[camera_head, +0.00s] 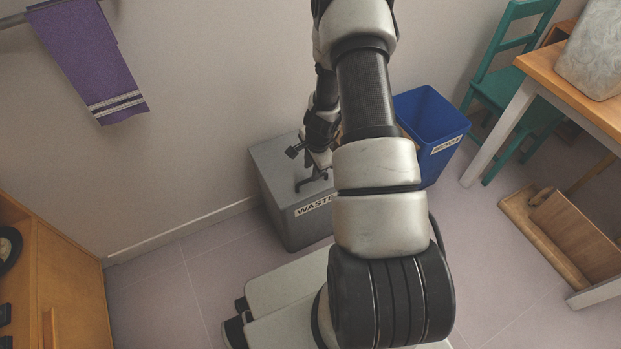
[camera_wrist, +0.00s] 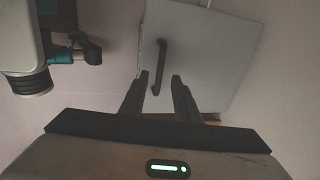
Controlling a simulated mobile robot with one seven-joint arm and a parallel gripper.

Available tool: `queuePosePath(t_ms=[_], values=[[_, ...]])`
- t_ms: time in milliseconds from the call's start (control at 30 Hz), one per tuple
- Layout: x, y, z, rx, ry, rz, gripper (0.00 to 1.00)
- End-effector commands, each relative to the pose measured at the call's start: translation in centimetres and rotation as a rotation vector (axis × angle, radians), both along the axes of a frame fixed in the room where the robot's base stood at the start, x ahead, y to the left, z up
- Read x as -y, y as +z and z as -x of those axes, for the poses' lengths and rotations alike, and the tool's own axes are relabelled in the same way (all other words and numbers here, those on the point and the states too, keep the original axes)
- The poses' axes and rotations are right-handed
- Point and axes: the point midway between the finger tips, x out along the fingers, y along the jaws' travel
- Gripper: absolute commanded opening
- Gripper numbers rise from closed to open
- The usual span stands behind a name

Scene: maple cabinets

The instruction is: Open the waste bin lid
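The grey waste bin (camera_head: 288,222), labelled "WASTE", stands on the floor against the wall in the head view. Its flat lid (camera_head: 272,160) looks shut. A dark bar handle (camera_head: 311,181) lies on the lid, partly hidden by my arm's end. In the wrist view the lid (camera_wrist: 205,50) fills the upper middle and the handle (camera_wrist: 161,62) runs lengthwise toward me. My gripper (camera_wrist: 160,76) is open, with a finger on either side of the handle's near part in the picture. I cannot tell whether the fingers touch it or how far above it they are.
A blue recycle bin (camera_head: 430,130) stands right of the waste bin, partly behind my arm. A teal chair (camera_head: 515,100) and a wood-topped table (camera_head: 572,72) are further right. A wooden cabinet (camera_head: 65,285) is at the left. A purple towel (camera_head: 88,55) hangs on the wall.

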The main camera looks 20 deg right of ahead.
Motion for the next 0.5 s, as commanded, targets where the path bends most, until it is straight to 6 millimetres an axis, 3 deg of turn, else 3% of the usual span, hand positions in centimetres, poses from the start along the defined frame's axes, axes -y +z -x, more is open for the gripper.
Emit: queuePosePath(t_ms=[33,200,500], values=[[0.0,-1.4,-0.1,-0.002,0.0,-0.001,0.29],[0.0,-3.9,-0.7,-0.001,0.0,0.0,0.29],[-0.1,-5.4,-1.1,0.0,0.0,0.0,0.29]])
